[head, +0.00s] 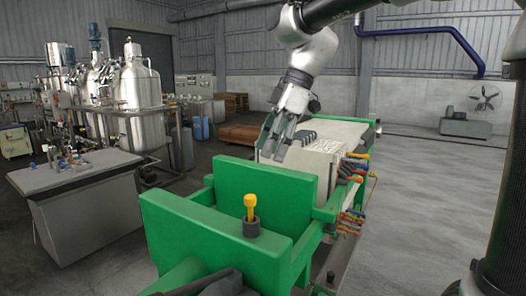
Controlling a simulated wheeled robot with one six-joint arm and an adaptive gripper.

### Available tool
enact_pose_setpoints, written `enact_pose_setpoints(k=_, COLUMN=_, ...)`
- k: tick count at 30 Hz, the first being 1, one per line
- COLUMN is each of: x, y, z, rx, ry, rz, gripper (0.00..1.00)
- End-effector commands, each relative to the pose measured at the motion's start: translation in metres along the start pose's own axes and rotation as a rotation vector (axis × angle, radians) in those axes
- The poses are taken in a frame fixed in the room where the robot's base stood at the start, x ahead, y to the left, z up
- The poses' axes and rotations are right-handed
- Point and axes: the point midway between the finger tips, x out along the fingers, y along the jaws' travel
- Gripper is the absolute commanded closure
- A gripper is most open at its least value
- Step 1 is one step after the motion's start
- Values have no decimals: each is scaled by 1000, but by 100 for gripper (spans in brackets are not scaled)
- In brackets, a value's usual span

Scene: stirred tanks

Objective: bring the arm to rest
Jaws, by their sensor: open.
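My gripper (277,140) hangs from my grey and black arm in the upper middle of the head view. It points downward, with its fingers apart and nothing seen between them. It is over or just in front of the pale plates (310,160) in the green-framed machine (265,187). I cannot tell whether the fingertips touch the plates.
The green frame carries a yellow-topped knob (250,207) and several coloured valve handles (352,218) on its right side. Steel tanks (138,90) and a grey bench (85,190) stand at the left. The floor at the right (440,210) is clear.

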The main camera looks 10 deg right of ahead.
Motion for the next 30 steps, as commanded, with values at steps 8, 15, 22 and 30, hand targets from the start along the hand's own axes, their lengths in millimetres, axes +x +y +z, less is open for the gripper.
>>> enact_pose_setpoints(k=8, x=23, y=-3, z=38, rx=494, ry=-72, rz=56, gripper=50)
enact_pose_setpoints(k=15, x=13, y=-67, z=152, rx=1094, ry=-113, rz=271, gripper=50)
enact_pose_setpoints(k=22, x=4, y=-156, z=251, rx=1444, ry=-69, rz=502, gripper=50)
enact_pose_setpoints(k=30, x=-14, y=-194, z=277, rx=1532, ry=0, rz=630, gripper=50)
